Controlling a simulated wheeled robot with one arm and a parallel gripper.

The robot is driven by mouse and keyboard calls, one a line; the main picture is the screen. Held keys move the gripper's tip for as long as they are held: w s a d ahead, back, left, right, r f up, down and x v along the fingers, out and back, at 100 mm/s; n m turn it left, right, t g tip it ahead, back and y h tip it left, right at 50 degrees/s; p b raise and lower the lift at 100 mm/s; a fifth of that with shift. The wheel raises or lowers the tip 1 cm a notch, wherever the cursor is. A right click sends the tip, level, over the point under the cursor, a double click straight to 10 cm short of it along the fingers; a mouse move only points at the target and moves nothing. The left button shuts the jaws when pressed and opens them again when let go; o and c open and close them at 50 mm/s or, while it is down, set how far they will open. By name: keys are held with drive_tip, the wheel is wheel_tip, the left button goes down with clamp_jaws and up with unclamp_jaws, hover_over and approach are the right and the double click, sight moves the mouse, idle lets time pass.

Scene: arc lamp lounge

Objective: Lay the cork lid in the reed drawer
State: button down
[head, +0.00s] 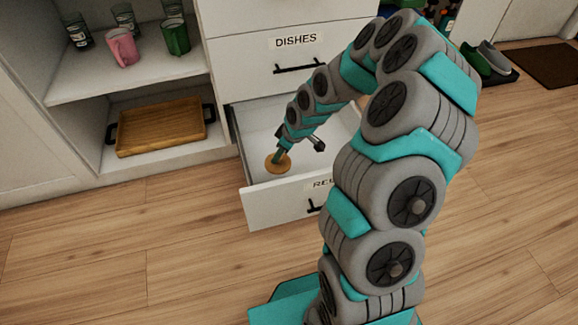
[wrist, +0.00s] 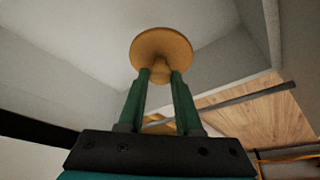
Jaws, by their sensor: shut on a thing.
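The cork lid (head: 278,162) is a small round tan disc, held inside the open lower drawer, near its left front corner. It also shows in the wrist view (wrist: 162,48) at the tips of the green fingers. My gripper (head: 276,156) is shut on the lid; in the wrist view both fingers (wrist: 160,78) meet it. The reed drawer (head: 278,208) is pulled out, white inside, its label starting "RE" and partly hidden by my arm. I cannot tell whether the lid touches the drawer floor.
Above is a closed drawer labelled DISHES (head: 295,42). Left are open shelves with a pink mug (head: 122,47), a green mug (head: 175,37), glasses, and a wooden tray (head: 160,128) below. Shoes (head: 492,58) stand at the far right. The wooden floor (head: 120,245) at left is clear.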

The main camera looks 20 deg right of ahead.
sight(282, 166)
wheel_tip(282, 166, down, 8)
drive_tip(key=shift+r+b, duration=0.1)
drive_tip(key=shift+b, duration=0.35)
drive_tip(key=c, duration=0.6)
unclamp_jaws()
